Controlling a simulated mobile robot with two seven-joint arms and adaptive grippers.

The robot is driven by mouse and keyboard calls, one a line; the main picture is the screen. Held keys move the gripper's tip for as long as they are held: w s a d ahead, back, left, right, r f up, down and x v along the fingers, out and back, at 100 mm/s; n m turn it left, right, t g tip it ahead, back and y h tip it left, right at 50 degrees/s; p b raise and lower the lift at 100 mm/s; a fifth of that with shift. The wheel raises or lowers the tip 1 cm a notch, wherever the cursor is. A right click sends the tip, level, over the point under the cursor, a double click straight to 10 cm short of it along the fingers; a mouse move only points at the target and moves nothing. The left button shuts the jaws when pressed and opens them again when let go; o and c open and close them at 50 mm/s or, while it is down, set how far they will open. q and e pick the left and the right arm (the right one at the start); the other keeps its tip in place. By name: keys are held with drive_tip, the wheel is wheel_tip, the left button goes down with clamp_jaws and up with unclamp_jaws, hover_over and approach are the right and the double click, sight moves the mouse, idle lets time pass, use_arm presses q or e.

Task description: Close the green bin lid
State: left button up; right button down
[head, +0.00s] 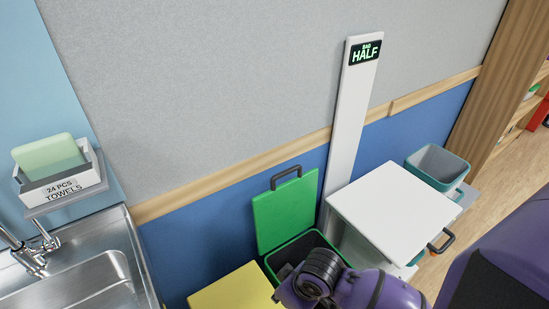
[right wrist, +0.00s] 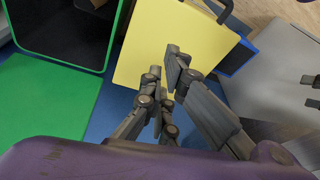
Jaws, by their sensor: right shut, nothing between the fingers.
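The green bin (head: 271,261) stands by the blue wall. Its green lid (head: 285,212) is raised upright, with a dark handle on its top edge. The lid also shows at the left of the right wrist view (right wrist: 42,95), beside the bin's dark opening with a green rim (right wrist: 103,71). My right gripper (right wrist: 166,74) is shut and empty; in that view its fingers overlap the yellow lid. In the head view, my purple right arm covers the front of the green bin. The fingertips' exact height is unclear.
A yellow lid (head: 232,289) lies left of the green bin. A white-topped bin (head: 392,208) with a dark handle stands to the right, near a grey-teal open container (head: 438,165). A steel sink (head: 80,280) is at the left. A white post (head: 352,115) rises behind.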

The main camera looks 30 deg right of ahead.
drive_tip(key=w+d+r+t, duration=0.1)
drive_tip(key=w+d+r, duration=0.25)
drive_tip(key=w, duration=0.55)
drive_tip(key=w+d+r, duration=0.3)
drive_tip(key=w+r, duration=0.2)
drive_tip(key=w, duration=0.5)
drive_tip(key=w+d+r+m+t+h, duration=0.1)
drive_tip(key=w+d+r, duration=0.3)
drive_tip(key=w+r, duration=0.3)
drive_tip(key=w+d+r+m+t, duration=0.1)
drive_tip(key=w+d+r+m, duration=0.1)
drive_tip(key=w+d+r, duration=0.35)
use_arm(q)
drive_tip(key=shift+s+a+f+b, duration=0.15)
drive_tip(key=shift+a+f+b, duration=0.1)
drive_tip(key=shift+b, duration=0.2)
use_arm(e)
drive_tip(key=w+a+f, duration=0.2)
drive_tip(key=w+f, duration=0.2)
drive_tip(key=f, duration=0.1)
drive_tip(key=shift+w+a+f, duration=0.15)
drive_tip(key=shift+w+f, duration=0.05)
drive_tip(key=shift+f, duration=0.15)
use_arm(q)
drive_tip(key=shift+d, duration=0.1)
